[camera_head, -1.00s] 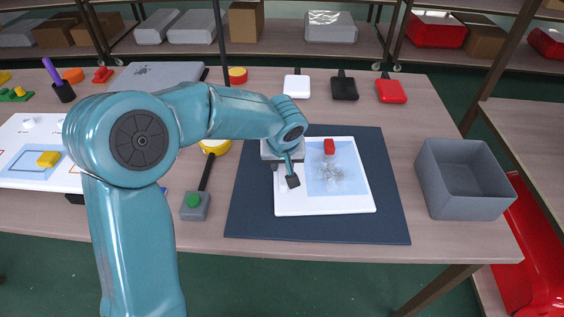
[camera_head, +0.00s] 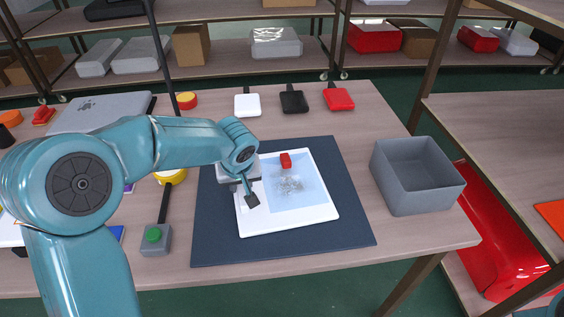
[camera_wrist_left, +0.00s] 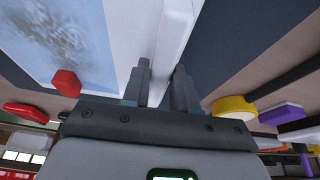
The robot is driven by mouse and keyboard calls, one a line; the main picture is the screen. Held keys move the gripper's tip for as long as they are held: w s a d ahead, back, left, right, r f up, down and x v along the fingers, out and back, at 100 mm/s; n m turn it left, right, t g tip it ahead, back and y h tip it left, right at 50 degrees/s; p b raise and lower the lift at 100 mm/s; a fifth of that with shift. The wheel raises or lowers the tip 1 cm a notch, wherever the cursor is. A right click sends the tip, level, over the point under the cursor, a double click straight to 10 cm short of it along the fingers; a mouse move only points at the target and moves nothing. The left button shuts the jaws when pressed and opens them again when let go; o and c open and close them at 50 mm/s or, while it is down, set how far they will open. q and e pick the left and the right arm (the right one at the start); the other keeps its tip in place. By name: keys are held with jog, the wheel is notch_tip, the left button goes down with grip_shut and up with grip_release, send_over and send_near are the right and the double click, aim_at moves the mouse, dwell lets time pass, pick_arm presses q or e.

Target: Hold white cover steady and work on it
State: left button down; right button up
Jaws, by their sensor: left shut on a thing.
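The white cover (camera_head: 290,224), a flat white panel with a pale blue printed area, lies on a dark mat (camera_head: 348,222). A small red block (camera_head: 285,160) sits near its far edge. My left gripper (camera_head: 249,194) is at the cover's left edge. In the left wrist view, the fingers of my left gripper (camera_wrist_left: 165,88) stand on either side of the white cover's edge (camera_wrist_left: 168,40), shut on it. The red block also shows there (camera_wrist_left: 66,83). My left arm hides part of the table's left side. My right gripper is not in view.
A grey open bin (camera_head: 418,178) stands right of the mat. A green-button box (camera_head: 155,240) and a yellow round object (camera_head: 172,177) are left of it. White, black (camera_head: 293,101) and red (camera_head: 339,98) flat items lie behind. The table's front right is clear.

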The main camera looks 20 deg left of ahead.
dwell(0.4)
pick_arm(q)
jog(key=c, duration=0.8)
grip_release()
